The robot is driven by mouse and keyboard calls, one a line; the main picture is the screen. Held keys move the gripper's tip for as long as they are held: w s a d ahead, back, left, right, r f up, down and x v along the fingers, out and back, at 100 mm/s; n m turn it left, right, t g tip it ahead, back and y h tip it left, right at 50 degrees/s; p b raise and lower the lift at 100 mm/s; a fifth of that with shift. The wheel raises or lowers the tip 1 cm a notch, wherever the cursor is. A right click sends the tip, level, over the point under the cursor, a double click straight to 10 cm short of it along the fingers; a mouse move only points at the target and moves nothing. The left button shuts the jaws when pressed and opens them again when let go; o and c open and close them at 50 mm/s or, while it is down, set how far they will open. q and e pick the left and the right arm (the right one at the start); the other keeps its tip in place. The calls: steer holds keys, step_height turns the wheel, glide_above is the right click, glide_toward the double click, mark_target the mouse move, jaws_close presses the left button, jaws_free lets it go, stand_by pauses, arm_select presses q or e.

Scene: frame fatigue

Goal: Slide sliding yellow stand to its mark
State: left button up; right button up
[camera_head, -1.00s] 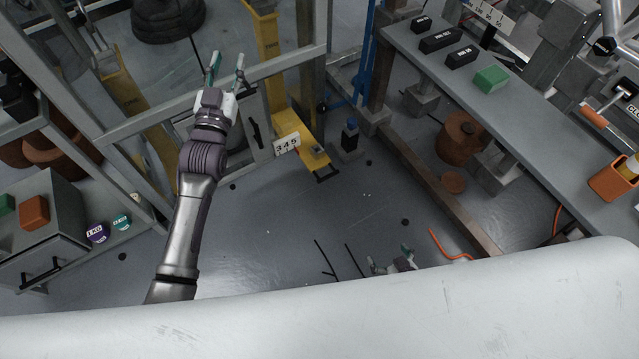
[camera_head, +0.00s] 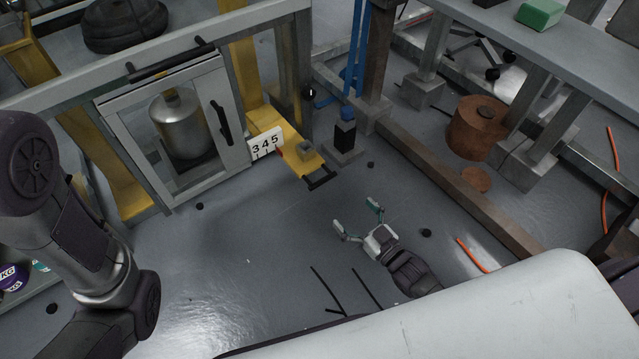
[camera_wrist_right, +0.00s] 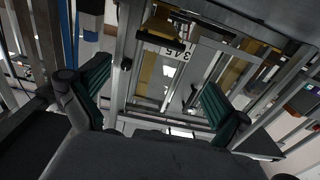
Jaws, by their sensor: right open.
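The yellow stand (camera_head: 284,133) reaches out of the grey frame toward me, with a black handle (camera_head: 322,180) on its near end. A white scale plate (camera_head: 265,144) reading 3 4 5 is beside it, with a small red pointer at the plate's right edge. My right gripper (camera_head: 356,215) is open and empty, below and right of the handle and apart from it. In the right wrist view its green-padded fingers (camera_wrist_right: 155,88) are spread, with the scale plate (camera_wrist_right: 165,45) beyond them. My left gripper is out of view; only its arm shows at the left.
A glass-fronted door with a black handle (camera_head: 221,123) stands left of the stand. A dark post with a blue top (camera_head: 345,130) is close on its right. A brown beam (camera_head: 450,185) runs along the floor at right. The floor before the stand is mostly clear.

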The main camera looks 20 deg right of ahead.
mark_target(323, 181)
steer(key=b+x, duration=0.6)
steer(key=x, duration=0.6)
steer(key=shift+f+b, duration=0.2)
steer(key=shift+b, duration=0.15)
steer(key=shift+w+a+r, duration=0.1)
steer(key=shift+w+a, duration=0.1)
steer(key=shift+w, duration=0.3)
